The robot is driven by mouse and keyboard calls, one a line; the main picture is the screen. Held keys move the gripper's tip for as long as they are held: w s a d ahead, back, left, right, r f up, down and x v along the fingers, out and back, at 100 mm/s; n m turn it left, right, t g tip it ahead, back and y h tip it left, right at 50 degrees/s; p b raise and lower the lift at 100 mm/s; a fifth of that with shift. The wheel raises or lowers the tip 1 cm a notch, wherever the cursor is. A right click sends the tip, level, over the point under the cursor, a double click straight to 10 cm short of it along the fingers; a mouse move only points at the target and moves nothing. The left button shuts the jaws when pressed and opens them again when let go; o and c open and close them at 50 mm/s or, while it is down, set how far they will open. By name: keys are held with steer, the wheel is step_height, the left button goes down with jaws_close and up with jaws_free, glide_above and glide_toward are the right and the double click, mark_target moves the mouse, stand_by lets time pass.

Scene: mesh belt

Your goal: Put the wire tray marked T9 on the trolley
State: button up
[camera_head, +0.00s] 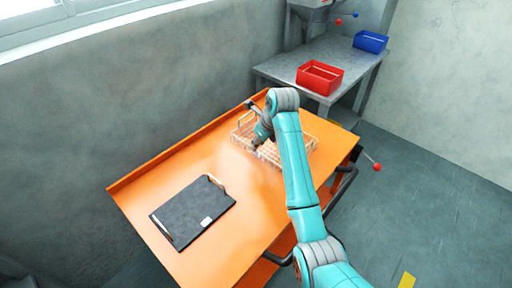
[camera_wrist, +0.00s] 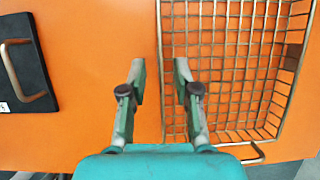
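A wire tray (camera_head: 302,146) rests on the orange top of the trolley (camera_head: 190,150) toward its far end. The wire tray (camera_wrist: 235,75) fills the right side of the wrist view, its left edge near my gripper. No T9 mark can be read in either view. My gripper (camera_head: 256,148) is at the tray in the head view, and the arm hides part of the tray.
A black board (camera_head: 192,212) with a handle and a white label lies on the trolley's near half; it also shows in the wrist view (camera_wrist: 25,65). A grey table (camera_head: 335,70) behind holds a red bin (camera_head: 320,77) and a blue bin (camera_head: 370,41). Bare trolley top separates board and tray.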

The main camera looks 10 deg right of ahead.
steer(key=v, duration=0.8)
